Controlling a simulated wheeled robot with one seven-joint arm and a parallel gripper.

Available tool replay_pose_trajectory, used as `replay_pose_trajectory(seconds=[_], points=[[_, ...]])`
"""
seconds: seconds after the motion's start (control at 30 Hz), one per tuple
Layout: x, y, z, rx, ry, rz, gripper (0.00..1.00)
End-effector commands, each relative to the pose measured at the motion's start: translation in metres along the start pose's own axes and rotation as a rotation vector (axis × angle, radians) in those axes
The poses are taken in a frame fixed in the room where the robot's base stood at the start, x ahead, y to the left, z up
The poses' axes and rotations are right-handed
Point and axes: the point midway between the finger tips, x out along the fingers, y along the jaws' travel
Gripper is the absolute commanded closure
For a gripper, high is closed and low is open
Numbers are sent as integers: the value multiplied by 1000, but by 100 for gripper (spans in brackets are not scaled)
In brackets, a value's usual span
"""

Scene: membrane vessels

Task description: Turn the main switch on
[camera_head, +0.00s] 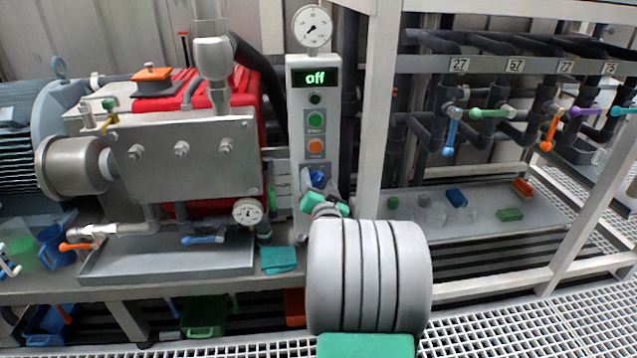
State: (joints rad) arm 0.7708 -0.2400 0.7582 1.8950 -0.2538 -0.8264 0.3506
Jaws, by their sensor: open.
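A grey control panel (327,75) stands upright in the middle of the head view. Its display (316,78) reads "off" in green letters. Below it are a small dark button (315,99), a green button (315,119) and an orange button (316,146). Low on the panel is a blue knob (317,178), which looks like the main switch; its exact angle is hard to tell. My gripper (325,204) is open just below and in front of the blue knob, its green fingers apart. The gripper partly hides the lower panel, and I cannot tell whether it touches the knob.
A round gauge (312,26) tops the panel. A red pump block with a steel plate (190,160) stands close on the left. A white frame post (378,110) rises close on the right. Pipes with coloured valve handles (490,113) are further right. A teal cloth (279,260) lies below left.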

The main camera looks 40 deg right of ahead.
Motion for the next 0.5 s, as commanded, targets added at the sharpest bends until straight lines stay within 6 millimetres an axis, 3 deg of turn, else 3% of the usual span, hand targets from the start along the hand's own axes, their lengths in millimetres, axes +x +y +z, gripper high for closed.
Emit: replay_pose_trajectory(seconds=[0.17, 0.4, 0.5], points=[[-15, 0, -2, -1, 0, 2, 37], [-63, 0, -2, 0, 2, 2, 37], [-75, 0, -1, 0, 1, 2, 37]])
